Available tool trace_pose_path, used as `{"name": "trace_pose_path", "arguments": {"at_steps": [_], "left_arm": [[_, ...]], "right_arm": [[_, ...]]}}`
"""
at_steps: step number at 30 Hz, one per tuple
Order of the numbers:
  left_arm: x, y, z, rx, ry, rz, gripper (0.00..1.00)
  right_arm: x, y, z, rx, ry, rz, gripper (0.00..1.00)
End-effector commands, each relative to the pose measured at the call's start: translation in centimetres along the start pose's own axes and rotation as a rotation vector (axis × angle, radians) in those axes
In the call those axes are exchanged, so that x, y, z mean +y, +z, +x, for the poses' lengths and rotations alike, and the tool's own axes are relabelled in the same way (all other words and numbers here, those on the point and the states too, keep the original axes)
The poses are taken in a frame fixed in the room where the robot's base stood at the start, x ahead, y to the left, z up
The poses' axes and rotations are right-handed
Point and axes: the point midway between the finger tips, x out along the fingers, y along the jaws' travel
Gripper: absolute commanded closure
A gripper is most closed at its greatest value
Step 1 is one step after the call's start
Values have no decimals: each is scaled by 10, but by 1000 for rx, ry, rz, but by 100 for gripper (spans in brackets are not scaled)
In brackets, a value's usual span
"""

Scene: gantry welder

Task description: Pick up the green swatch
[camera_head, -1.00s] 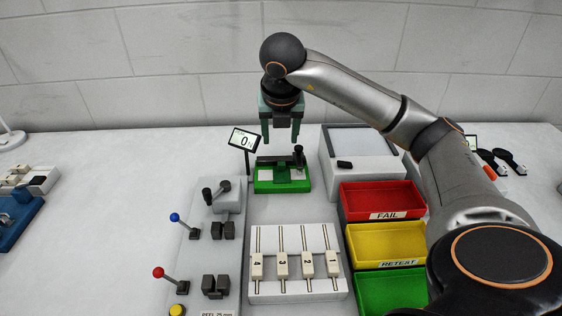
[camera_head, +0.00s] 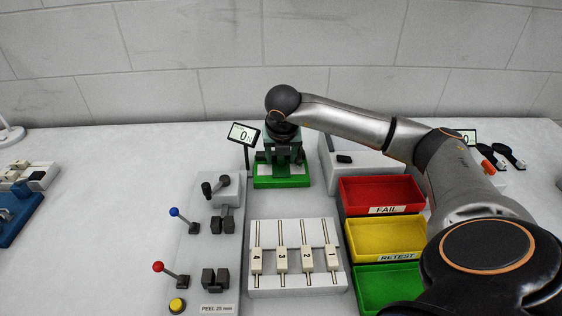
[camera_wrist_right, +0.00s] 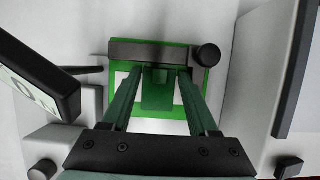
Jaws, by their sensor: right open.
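The green swatch (camera_wrist_right: 157,92) shows in the right wrist view as a dark green flat piece. It lies over the white pad of a bright green fixture (camera_wrist_right: 186,57), with its far end at a grey bar (camera_wrist_right: 150,52). My right gripper (camera_wrist_right: 158,75) is open, with one finger on each side of the swatch and a gap to each; I cannot tell the height between them. In the head view my right gripper (camera_head: 281,158) is low over the green fixture (camera_head: 282,182) and hides the swatch. My left gripper is not in view.
A small display (camera_head: 243,134) on a post stands just left of the fixture, and a grey box (camera_head: 368,170) stands to its right. Red (camera_head: 382,193), yellow (camera_head: 385,239) and green (camera_head: 387,288) bins lie at right. A white numbered rack (camera_head: 295,284) is in front.

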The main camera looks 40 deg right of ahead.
Motion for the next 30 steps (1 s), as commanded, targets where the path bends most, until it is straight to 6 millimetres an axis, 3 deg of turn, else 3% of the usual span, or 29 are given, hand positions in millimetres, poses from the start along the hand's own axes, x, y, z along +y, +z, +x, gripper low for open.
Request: {"name": "trace_pose_path", "arguments": {"at_steps": [7,23,30], "left_arm": [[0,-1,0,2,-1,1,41],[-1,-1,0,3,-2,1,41],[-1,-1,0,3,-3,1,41]], "right_arm": [[0,0,2,0,0,-1,41],[0,0,1,1,0,0,100],[0,0,1,1,0,0,100]]}}
